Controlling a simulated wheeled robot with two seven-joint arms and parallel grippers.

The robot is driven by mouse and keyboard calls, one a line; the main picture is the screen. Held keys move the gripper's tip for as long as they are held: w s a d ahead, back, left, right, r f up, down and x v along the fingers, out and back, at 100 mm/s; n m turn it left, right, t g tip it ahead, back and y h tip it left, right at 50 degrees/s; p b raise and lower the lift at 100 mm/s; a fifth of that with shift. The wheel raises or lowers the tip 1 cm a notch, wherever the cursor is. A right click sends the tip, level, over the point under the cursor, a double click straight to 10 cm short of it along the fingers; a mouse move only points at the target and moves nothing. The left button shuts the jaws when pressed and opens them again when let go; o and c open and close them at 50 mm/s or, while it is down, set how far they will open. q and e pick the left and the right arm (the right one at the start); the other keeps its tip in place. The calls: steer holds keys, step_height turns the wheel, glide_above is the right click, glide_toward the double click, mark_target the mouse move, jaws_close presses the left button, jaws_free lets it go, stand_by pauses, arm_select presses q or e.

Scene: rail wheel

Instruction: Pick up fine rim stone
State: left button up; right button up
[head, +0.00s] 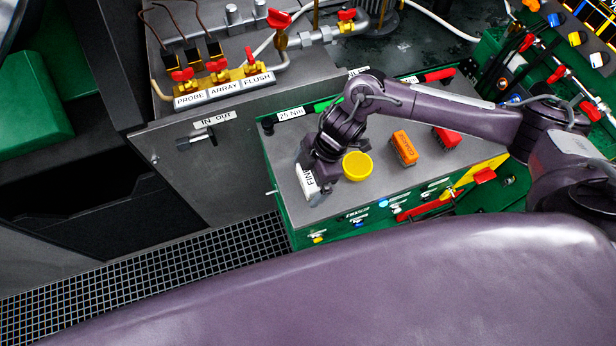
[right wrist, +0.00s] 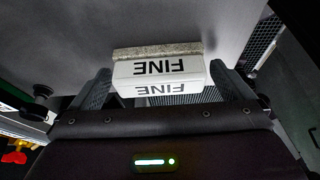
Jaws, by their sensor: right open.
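The fine rim stone (head: 308,185) is a white block marked FINE on the grey top of the green cabinet, near its left front edge. In the right wrist view the fine rim stone (right wrist: 158,72) shows its white lettered sides and a grey, grainy strip along one side. My right gripper (head: 316,180) is over it in the head view and hides part of it. In the right wrist view my right gripper (right wrist: 160,85) is open, with one finger on each side of the stone. Whether the fingers touch it I cannot tell. My left gripper is not in view.
A yellow round cup (head: 357,166) stands just right of my gripper. An orange block marked COARSE (head: 404,148) and a red block (head: 447,137) are further right. A valve panel (head: 225,88) is behind left. A floor grating (head: 150,285) lies left of the cabinet.

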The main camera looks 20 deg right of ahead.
steer(key=c, duration=0.4)
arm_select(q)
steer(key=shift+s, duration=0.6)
arm_select(e)
steer(key=c, duration=0.6)
steer(key=shift+r, duration=0.1)
steer(key=shift+c, duration=0.2)
step_height(320, 180, up, 11)
arm_select(q)
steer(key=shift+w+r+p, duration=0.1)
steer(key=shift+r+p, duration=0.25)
steer(key=shift+p, duration=0.05)
arm_select(e)
step_height(320, 180, up, 9)
glide_above(307, 176)
steer(key=shift+d, duration=0.1)
